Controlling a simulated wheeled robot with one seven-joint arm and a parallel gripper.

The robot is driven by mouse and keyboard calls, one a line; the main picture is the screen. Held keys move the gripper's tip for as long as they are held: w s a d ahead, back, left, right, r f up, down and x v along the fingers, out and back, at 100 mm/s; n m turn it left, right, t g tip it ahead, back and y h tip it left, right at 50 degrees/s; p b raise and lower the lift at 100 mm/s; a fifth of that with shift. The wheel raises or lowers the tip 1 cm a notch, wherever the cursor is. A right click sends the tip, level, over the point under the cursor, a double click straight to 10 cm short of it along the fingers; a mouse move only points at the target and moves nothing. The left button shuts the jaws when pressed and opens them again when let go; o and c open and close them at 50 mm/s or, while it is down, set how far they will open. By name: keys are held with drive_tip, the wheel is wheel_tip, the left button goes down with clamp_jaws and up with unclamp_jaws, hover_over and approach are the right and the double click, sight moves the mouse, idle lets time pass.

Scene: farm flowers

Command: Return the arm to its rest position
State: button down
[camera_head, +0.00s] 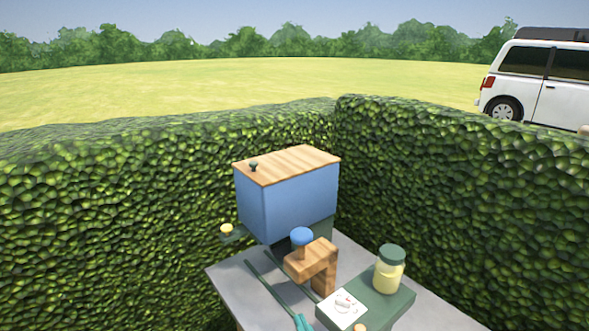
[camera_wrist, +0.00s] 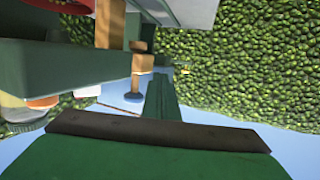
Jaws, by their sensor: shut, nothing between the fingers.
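The arm does not show clearly in the head view. In the wrist view, a large green body with a dark brown edge (camera_wrist: 160,132) fills the bottom, very close to the camera. I take it as my gripper, shut with nothing held. The wrist picture is turned over, with sky at the bottom and hedge at the top right. My gripper does not appear to touch any object.
A grey table (camera_head: 235,285) stands in the hedge corner (camera_head: 440,170). It carries a blue box with a wooden lid (camera_head: 300,195), a wooden bracket (camera_head: 322,268) with a blue cap (camera_head: 301,236), and a green tray (camera_head: 392,308) with a yellow jar (camera_head: 388,274). A white van (camera_head: 545,85) stands beyond.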

drive_tip(key=s+a+f+m+h, duration=0.3)
drive_tip(key=s+f+m+h, duration=0.25)
drive_tip(key=s+f, duration=1.05)
drive_tip(key=s+d+r+n, duration=0.1)
drive_tip(key=s+r+n, duration=0.1)
drive_tip(key=s, duration=1.9)
drive_tip(key=shift+s+r+y, duration=0.2)
drive_tip(key=shift+r+y, duration=0.25)
drive_tip(key=shift+r, duration=0.05)
